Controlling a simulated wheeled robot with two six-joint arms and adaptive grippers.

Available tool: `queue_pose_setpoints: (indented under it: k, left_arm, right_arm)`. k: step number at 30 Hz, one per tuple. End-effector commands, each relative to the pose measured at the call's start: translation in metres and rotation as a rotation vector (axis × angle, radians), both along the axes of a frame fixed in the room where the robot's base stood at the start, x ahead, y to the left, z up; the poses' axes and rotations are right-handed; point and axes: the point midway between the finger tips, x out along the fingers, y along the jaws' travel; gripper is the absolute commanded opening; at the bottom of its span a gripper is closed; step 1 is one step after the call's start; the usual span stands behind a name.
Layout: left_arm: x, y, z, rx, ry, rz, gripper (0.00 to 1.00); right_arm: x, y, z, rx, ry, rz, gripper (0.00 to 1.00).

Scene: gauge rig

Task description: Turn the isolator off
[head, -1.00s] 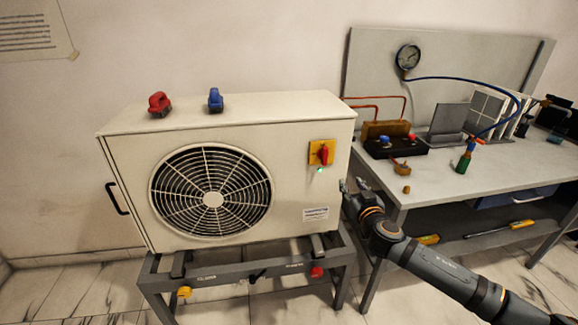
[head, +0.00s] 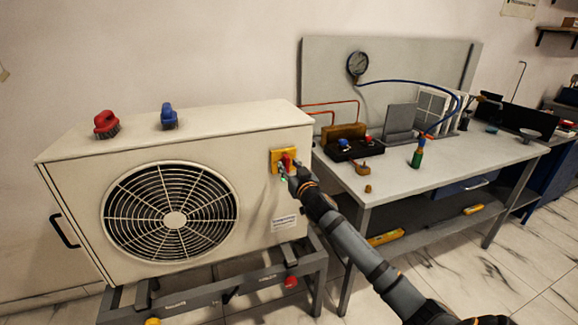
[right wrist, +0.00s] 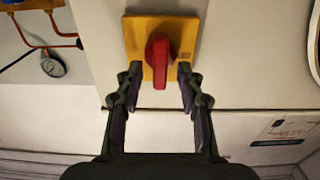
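The isolator is a yellow plate (head: 277,155) with a red knob (head: 288,160) on the front of the cream fan unit (head: 255,200), near its upper right corner. In the right wrist view the red knob (right wrist: 159,60) hangs lengthwise down the picture on the yellow plate (right wrist: 134,32). My right gripper (right wrist: 158,78) is open, with one finger on each side of the knob's lower end and gaps visible. In the head view the right gripper (head: 289,172) covers part of the isolator. My left gripper is not in view.
To the right is a grey workbench (head: 420,175) with a gauge (head: 358,64), a blue hose and a green bottle (head: 417,157). Floor is clear in front of the bench.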

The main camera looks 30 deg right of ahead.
Motion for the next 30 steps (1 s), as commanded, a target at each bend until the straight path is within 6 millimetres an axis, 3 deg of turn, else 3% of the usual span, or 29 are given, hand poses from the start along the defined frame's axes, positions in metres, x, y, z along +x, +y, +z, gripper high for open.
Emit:
queue_pose_setpoints:
  k: [10, 18, 30]
  left_arm:
    - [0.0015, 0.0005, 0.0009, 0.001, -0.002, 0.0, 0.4]
    - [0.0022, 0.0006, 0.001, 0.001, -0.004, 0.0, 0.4]
    - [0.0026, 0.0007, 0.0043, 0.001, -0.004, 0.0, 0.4]
  right_arm:
    - [0.006, -0.0008, -0.0005, 0.0, 0.0, 0.001, 0.38]
    - [0.0057, -0.001, -0.0005, 0.0, 0.0, 0.001, 0.01]
    - [0.0057, -0.0006, 0.0005, -0.029, 0.007, 0.001, 0.0]
